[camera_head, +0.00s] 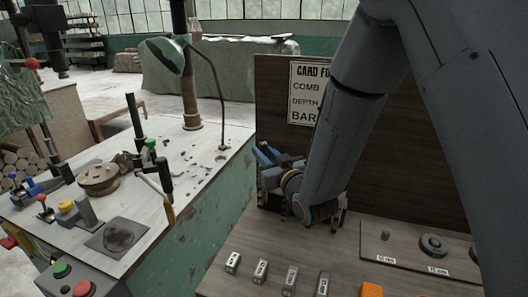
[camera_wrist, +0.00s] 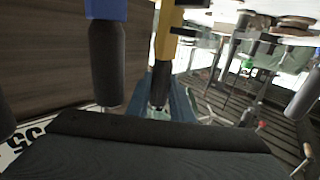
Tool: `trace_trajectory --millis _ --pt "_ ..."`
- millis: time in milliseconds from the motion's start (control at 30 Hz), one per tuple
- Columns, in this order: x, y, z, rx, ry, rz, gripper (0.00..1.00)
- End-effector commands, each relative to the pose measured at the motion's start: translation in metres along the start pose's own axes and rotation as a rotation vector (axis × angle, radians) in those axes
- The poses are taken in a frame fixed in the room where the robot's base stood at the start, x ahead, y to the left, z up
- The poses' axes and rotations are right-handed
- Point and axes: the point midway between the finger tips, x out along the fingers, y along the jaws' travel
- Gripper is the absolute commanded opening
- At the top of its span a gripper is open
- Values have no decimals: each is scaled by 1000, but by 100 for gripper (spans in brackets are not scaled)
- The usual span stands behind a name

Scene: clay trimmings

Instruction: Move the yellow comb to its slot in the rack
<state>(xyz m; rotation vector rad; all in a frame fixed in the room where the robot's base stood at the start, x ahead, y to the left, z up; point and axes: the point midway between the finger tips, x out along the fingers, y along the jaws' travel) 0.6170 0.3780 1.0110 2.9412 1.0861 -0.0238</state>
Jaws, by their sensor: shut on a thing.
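In the wrist view, which looks upside down, the yellow comb (camera_wrist: 166,35) is at top centre. Its dark handle (camera_wrist: 160,85) reaches down between the blue-grey fingers of my gripper (camera_wrist: 163,108), which is shut on it. A blue piece (camera_wrist: 106,10) with a similar black handle is beside it to the left, apart from it. In the head view my gripper (camera_head: 272,163) is low in front of the dark upright board, over the bench's left end. My arm hides the comb there. I cannot make out the rack's slot or whether the comb touches it.
The dark board (camera_head: 400,165) with a printed card (camera_head: 308,92) stands behind my arm. Several small labelled pieces (camera_head: 261,270) and an orange block (camera_head: 372,290) lie along the bench front. A lamp (camera_head: 168,55) and a lever-covered table (camera_head: 200,160) stand left.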

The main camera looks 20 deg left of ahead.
Motion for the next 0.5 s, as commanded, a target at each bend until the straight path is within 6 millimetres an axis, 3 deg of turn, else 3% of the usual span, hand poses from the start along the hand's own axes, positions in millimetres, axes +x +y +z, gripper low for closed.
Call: trace_trajectory --millis 500 --pt "1 0 27 0 0 0 0"
